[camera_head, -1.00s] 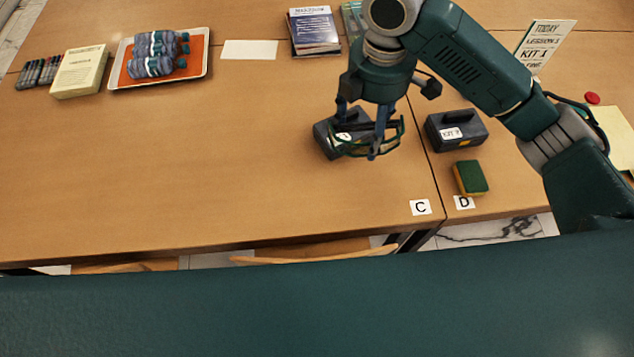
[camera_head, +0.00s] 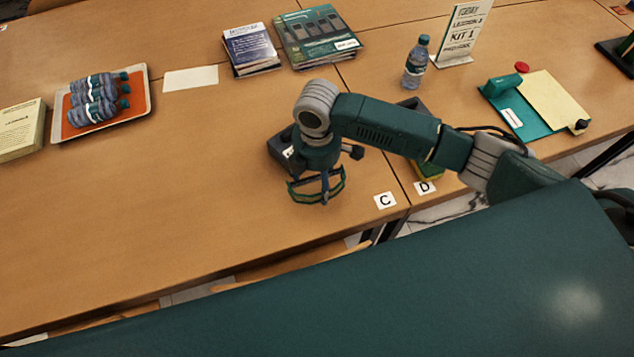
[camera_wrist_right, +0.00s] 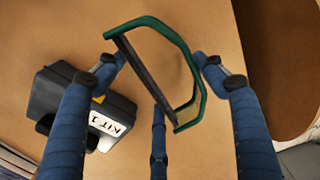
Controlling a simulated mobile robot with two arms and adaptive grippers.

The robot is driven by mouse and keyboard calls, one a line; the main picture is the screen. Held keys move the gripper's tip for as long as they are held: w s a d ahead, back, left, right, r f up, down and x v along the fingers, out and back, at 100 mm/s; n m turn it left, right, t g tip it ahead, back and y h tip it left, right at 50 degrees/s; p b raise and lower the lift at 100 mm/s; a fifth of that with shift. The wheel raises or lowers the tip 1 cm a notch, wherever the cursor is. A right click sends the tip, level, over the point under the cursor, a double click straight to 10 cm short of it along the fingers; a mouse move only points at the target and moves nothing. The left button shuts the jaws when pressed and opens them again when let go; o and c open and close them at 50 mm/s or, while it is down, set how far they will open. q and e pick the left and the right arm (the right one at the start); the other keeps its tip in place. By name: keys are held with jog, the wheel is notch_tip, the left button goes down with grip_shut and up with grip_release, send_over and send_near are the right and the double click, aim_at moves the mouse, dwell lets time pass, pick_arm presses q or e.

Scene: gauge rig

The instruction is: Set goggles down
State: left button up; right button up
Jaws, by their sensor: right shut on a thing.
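The safety goggles, with a green frame (camera_head: 300,197) and a dark bar, are held by my right gripper (camera_head: 322,190) on the near side of a dark kit box. In the right wrist view the goggles (camera_wrist_right: 184,48) lie between the blue fingers of the right gripper (camera_wrist_right: 160,85). Bare wooden table shows beneath them. I cannot tell whether they touch the table. The dark box marked KIT 1 (camera_wrist_right: 75,110) sits to their left there; it is partly hidden by my arm in the head view (camera_head: 283,150). My left gripper is out of view.
Label C (camera_head: 385,200) is right of the gripper; label D (camera_head: 425,187) and a partly hidden sponge (camera_head: 430,170) lie beyond the table seam. A bottle tray (camera_head: 142,100), books (camera_head: 250,50) and a bottle (camera_head: 416,62) stand farther back. The left-middle table (camera_head: 150,210) is clear.

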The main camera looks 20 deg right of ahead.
aim_at(317, 177)
notch_tip(317, 177, down, 3)
jog(key=shift+r, duration=0.15)
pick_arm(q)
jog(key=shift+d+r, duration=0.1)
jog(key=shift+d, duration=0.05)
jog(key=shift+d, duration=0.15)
pick_arm(e)
jog(key=o, duration=1.2)
jog(key=shift+c, duration=0.2)
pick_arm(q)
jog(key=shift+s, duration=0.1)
pick_arm(e)
notch_tip(317, 177, up, 12)
jog(key=shift+r+b, duration=0.1)
jog(key=shift+b, duration=0.6)
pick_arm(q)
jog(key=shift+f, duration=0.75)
